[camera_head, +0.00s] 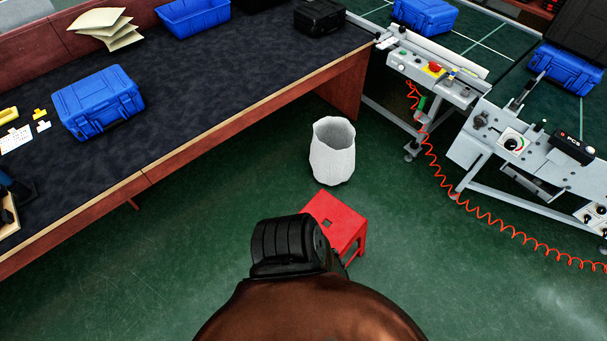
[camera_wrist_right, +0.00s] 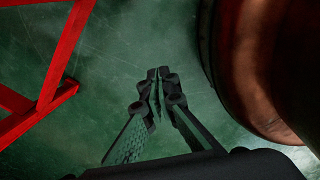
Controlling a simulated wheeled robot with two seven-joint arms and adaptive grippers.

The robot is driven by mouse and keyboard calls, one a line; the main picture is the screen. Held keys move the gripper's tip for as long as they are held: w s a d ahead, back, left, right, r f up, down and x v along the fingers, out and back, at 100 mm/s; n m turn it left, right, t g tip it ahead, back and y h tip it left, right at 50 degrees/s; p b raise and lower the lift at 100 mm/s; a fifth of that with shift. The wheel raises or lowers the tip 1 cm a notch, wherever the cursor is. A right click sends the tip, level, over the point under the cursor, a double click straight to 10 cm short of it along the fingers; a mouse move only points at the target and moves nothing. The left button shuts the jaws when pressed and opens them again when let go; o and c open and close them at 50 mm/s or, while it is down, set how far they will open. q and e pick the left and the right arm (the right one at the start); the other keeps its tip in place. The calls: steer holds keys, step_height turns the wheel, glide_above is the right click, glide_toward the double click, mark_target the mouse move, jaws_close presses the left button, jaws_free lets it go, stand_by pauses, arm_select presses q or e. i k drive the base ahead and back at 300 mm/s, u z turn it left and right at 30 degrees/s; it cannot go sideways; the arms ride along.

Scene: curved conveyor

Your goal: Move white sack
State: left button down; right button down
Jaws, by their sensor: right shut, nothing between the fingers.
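The white sack (camera_head: 332,152) stands upright and open-topped on the green floor in the head view, just beyond the red stool. The head view shows neither of my grippers. In the right wrist view my right gripper (camera_wrist_right: 158,72) is shut and empty, its fingertips together above bare green floor. The sack does not show in the right wrist view, so the gripper is apart from it.
A red stool (camera_head: 340,220) stands between me and the sack; its legs also show in the right wrist view (camera_wrist_right: 58,75). A dark-topped workbench (camera_head: 200,105) with blue cases (camera_head: 98,101) runs along the left. Conveyor frames (camera_head: 440,85) and a coiled orange cable (camera_head: 430,150) are at right.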

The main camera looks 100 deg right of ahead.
mark_target(332, 159)
steer(key=u, duration=0.5)
steer(key=i, duration=0.65)
steer(key=z, duration=3.1)
steer(key=i, duration=0.3)
steer(key=z, duration=0.05)
